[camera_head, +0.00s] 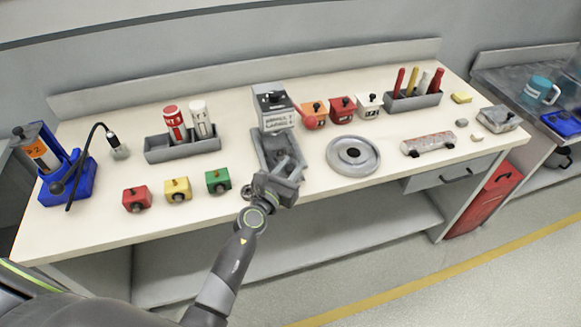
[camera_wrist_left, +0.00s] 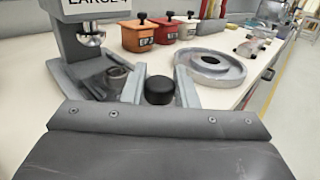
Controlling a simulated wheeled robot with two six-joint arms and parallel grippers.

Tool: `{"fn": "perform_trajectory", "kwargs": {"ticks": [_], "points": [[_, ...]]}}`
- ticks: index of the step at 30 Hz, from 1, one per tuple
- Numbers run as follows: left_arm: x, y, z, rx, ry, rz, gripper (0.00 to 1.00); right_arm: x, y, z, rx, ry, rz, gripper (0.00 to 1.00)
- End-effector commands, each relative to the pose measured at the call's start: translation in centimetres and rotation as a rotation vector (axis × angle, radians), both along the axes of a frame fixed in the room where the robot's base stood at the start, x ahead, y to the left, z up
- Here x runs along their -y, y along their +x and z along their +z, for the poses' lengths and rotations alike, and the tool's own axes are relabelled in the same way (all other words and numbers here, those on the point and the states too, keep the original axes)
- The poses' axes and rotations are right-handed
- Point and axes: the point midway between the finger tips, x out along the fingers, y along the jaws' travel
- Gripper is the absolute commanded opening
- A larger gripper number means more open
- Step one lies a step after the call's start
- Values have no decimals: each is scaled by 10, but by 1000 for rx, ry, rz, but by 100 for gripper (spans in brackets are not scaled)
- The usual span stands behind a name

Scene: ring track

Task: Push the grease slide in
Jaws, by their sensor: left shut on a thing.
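A grey grease machine (camera_head: 272,108) with a "SMALL LARGE" label stands mid-bench, its grey channel-like base (camera_head: 268,150) reaching toward the front edge. My left gripper (camera_head: 284,172) is at the front end of this base. In the left wrist view, a black round knob (camera_wrist_left: 159,91) sits between the fingers of my left gripper (camera_wrist_left: 159,85), which is shut on it. The knob appears to belong to the grease slide, whose body is mostly hidden by the gripper. The machine's upright and nozzle (camera_wrist_left: 90,38) show behind, to the left. My right gripper is not in view.
A round grey dish (camera_head: 353,155) lies right of the machine. Red, yellow and green blocks (camera_head: 177,188) stand at the left front. Orange, red and white boxes (camera_head: 342,108) stand at the back right. A bottle tray (camera_head: 183,150) is left of the machine.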

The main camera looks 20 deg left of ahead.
Motion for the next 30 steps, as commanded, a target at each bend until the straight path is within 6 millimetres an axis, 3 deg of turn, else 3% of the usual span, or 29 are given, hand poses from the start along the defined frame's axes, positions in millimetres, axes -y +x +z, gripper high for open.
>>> {"fn": "perform_trajectory", "kwargs": {"ticks": [4, 13, 24, 25, 30], "points": [[-5, 8, -1, 0, 2, -2, 0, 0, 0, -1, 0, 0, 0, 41], [-35, 52, -2, 1, 3, -1, 0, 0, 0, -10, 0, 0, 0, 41], [-40, 58, 1, 2, 2, 2, 0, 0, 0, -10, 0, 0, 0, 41], [-40, 58, 1, 2, 2, 2, 27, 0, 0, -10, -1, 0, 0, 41], [-40, 58, 1, 2, 2, 2, 46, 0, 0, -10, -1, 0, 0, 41]]}}
